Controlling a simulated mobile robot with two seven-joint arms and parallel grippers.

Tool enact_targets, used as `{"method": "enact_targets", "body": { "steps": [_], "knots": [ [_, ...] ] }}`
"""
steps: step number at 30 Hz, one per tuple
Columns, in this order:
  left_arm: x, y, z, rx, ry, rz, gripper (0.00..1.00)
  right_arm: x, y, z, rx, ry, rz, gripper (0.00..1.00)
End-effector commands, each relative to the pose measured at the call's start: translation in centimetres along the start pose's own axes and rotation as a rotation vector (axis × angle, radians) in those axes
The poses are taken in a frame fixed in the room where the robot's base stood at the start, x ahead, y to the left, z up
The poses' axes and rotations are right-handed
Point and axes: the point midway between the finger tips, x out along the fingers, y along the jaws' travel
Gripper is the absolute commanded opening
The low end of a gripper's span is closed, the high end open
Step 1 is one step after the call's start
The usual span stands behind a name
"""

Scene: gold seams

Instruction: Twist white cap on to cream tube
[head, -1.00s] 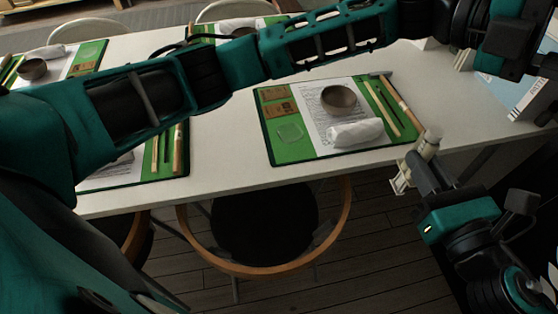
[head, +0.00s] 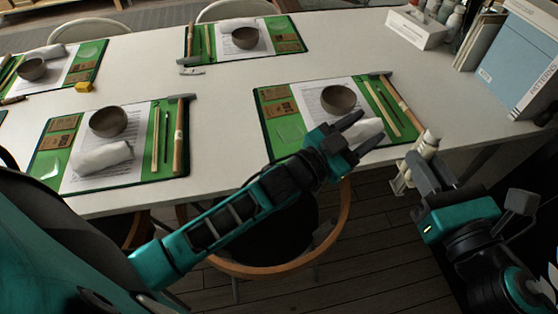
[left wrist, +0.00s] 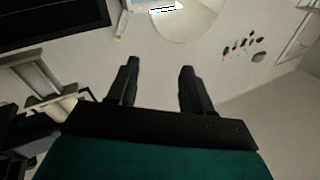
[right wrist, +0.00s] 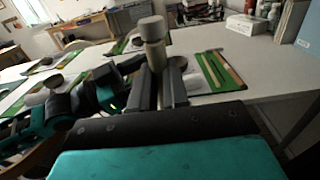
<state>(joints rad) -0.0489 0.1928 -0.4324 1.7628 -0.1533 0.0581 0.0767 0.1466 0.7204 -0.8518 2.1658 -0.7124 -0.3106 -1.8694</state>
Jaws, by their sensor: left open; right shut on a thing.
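The cream tube (head: 424,151) is held upright, slightly tilted, by my right gripper (head: 423,169) beyond the table's front edge. A pale end, apparently the white cap (head: 430,137), sits at its top; whether it is fully seated cannot be told. In the right wrist view the pale cap (right wrist: 152,28) tops the cream tube (right wrist: 156,56) between the shut fingers. A pale lower end (head: 400,183) shows below the fingers. My left gripper (head: 367,130) is open and empty, left of the tube and apart from it. It shows empty in the left wrist view (left wrist: 158,82).
A green mat (head: 270,130) with a bowl (head: 338,99), rolled cloth (head: 371,129) and sticks lies under and behind my left gripper. More set mats lie left and behind. A white box (head: 416,28), bottles and books (head: 520,60) stand at the back right. A chair stands in front.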

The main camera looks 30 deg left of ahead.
Motion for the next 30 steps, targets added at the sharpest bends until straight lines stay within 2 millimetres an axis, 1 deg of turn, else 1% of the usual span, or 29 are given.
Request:
{"method": "enact_targets", "body": {
  "steps": [1, 2, 3, 5, 6, 10, 12, 15, 18, 21, 30],
  "knots": [
    [-2.0, 0.0, 2.2, -0.037, -0.079, -0.024, 0.50, 0.0, 0.0, 0.0, 0.000, -0.001, 0.000, 0.00],
    [-3.0, 0.0, 3.3, -0.055, -0.122, -0.037, 0.50, 0.0, 0.0, 0.0, 0.000, -0.001, 0.000, 0.00],
    [-4.6, 0.0, 4.9, -0.077, -0.182, -0.055, 0.50, 0.0, 0.0, 0.0, 0.000, -0.001, 0.000, 0.00],
    [-7.0, 0.0, 7.0, -0.111, -0.271, -0.079, 0.50, 0.0, 0.0, 0.0, 0.000, -0.001, 0.000, 0.00],
    [-8.7, 0.1, 8.4, -0.132, -0.330, -0.094, 0.50, 0.0, 0.0, 0.0, 0.000, -0.001, 0.000, 0.00],
    [-14.2, 0.5, 12.0, -0.190, -0.505, -0.134, 0.50, 0.0, 0.0, 0.0, 0.000, -0.001, 0.000, 0.00],
    [-16.8, 0.7, 13.4, -0.216, -0.584, -0.149, 0.50, 0.0, 0.0, 0.0, 0.000, -0.001, 0.000, 0.00],
    [-19.7, 1.0, 14.7, -0.242, -0.670, -0.165, 0.50, 0.0, 0.0, 0.0, 0.000, -0.001, 0.000, 0.00],
    [-21.6, 1.2, 15.5, -0.258, -0.724, -0.174, 0.50, 0.0, 0.0, 0.0, 0.000, -0.001, 0.000, 0.00],
    [-22.5, 1.3, 15.8, -0.264, -0.748, -0.179, 0.50, 0.0, 0.0, 0.0, 0.000, -0.001, 0.000, 0.00],
    [-22.6, 1.3, 15.8, -0.265, -0.753, -0.179, 0.50, 0.0, 0.0, 0.1, 0.000, -0.001, 0.000, 0.00]
  ]
}}
